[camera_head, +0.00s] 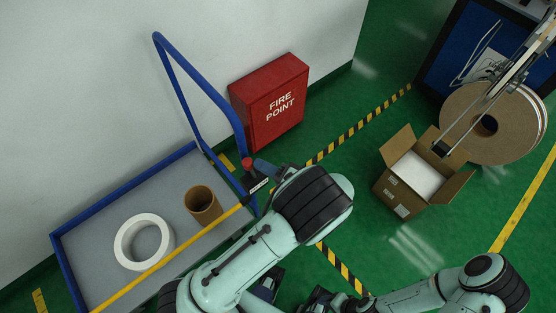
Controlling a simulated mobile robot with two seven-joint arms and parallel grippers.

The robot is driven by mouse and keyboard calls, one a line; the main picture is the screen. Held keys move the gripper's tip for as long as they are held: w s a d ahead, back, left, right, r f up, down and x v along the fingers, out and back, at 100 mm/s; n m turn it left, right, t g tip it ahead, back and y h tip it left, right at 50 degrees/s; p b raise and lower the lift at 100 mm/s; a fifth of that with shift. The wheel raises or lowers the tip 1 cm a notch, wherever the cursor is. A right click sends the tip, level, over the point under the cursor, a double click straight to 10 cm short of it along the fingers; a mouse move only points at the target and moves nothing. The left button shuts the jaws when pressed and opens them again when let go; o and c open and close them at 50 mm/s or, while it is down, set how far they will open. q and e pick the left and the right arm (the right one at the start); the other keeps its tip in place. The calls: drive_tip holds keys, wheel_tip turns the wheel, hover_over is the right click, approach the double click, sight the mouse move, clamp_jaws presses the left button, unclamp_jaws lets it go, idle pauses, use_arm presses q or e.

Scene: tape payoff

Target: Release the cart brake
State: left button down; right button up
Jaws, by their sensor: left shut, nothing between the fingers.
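The cart (100,190) stands at the left, with a grey deck, blue frame and tall blue push handle (190,72). At its right corner a red knob (247,163) sits above a small black box with a white label (259,185); this looks like the brake control. My left gripper (257,165) is shut and empty, with its tip right beside the red knob. I cannot tell whether it touches the knob. My left arm hides part of the cart's right end. My right arm reaches in from the lower right; its dark end (322,300) is partly cut off at the bottom edge.
A white tape roll (144,242) and a brown cardboard core (202,205) are on the deck, near a yellow bar (170,256). A red fire point cabinet (270,103) stands behind. An open carton (400,190) and a large reel (480,125) are at the right. Green floor lies between.

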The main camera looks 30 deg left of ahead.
use_arm(q)
drive_tip(key=shift+s+a+n, duration=0.2)
drive_tip(key=shift+s, duration=0.3)
drive_tip(key=shift+s+a+n, duration=0.2)
drive_tip(key=shift+s, duration=0.25)
use_arm(e)
drive_tip(key=shift+s+a+f, duration=0.1)
drive_tip(key=shift+s+f, duration=0.1)
